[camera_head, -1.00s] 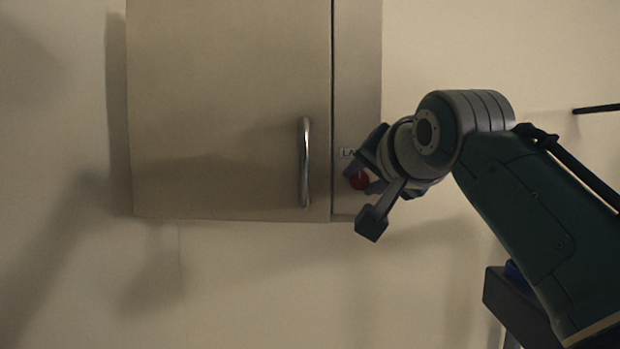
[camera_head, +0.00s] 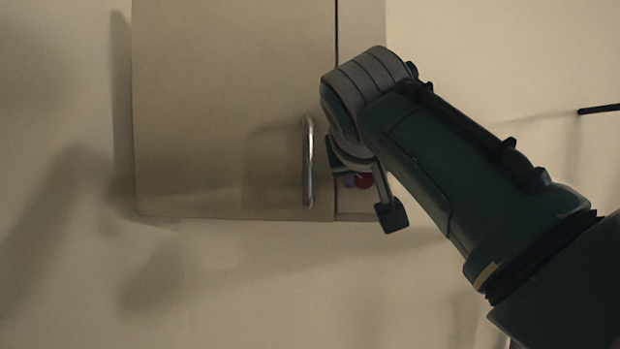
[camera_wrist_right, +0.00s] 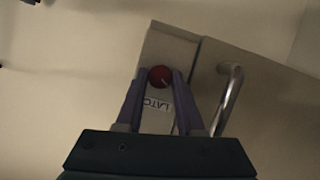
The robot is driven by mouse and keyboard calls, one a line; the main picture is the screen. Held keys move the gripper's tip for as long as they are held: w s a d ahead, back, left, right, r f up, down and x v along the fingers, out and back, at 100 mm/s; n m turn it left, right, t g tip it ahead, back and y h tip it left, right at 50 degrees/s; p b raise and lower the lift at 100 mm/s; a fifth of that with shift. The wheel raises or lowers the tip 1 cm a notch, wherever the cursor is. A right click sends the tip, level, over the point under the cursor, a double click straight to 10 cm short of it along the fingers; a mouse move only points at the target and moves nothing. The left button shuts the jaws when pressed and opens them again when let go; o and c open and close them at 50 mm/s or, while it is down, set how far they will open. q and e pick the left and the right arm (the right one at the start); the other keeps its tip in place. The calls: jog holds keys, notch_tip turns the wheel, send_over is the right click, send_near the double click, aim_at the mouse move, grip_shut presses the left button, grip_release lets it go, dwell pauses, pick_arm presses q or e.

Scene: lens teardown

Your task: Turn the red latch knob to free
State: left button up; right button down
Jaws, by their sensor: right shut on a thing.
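The red latch knob (camera_head: 364,181) shows as a small red patch beneath my right wrist, on the narrow panel right of the cabinet door. A white label (camera_wrist_right: 157,105) with partly hidden letters lies beside the knob between the fingers. In the head view my right gripper (camera_head: 358,181) is mostly covered by my own wrist. My left gripper is not in view.
The cabinet door (camera_head: 230,110) is closed, with a vertical metal bar handle (camera_head: 308,160) close left of my right wrist. The panel (camera_head: 362,22) carries the knob. The wall below the cabinet is clear. A dark rod (camera_head: 600,109) shows at the far right.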

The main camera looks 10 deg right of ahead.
jog(key=n+h+b, duration=0.2)
jog(key=shift+a+f+n, duration=0.15)
jog(key=shift+n, duration=0.25)
jog(key=shift+n+h+b, duration=0.5)
jog(key=shift+n, duration=0.5)
jog(key=c, duration=0.5)
grip_release()
